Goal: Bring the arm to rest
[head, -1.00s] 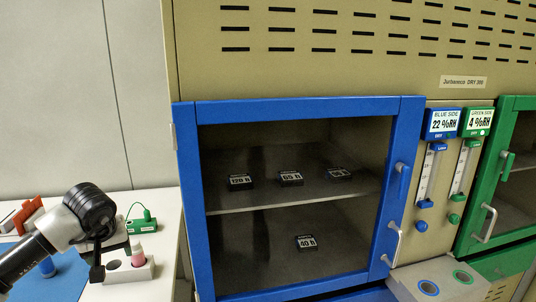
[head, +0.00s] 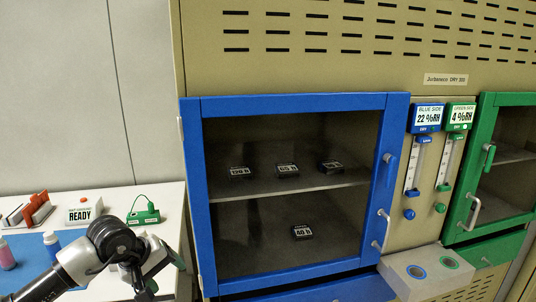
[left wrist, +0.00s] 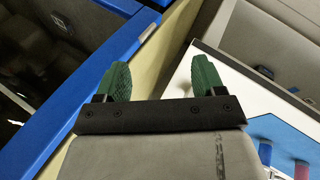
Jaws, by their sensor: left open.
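My left arm comes in from the lower left in the head view, with its dark wrist and grey gripper (head: 172,259) over the right part of the white table (head: 115,200). In the left wrist view the two green fingertips (left wrist: 161,78) stand apart, open, with nothing between them. The fingers are mostly hidden by the gripper body in the head view. My right gripper is not in view.
A blue-framed cabinet (head: 195,200) holds several small black boxes on two levels; its door appears shut. A green-framed door (head: 468,170) is at the right. A READY sign (head: 82,212), green device (head: 144,217), blue bottle (head: 54,245) and pink bottle (head: 6,257) are on the table.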

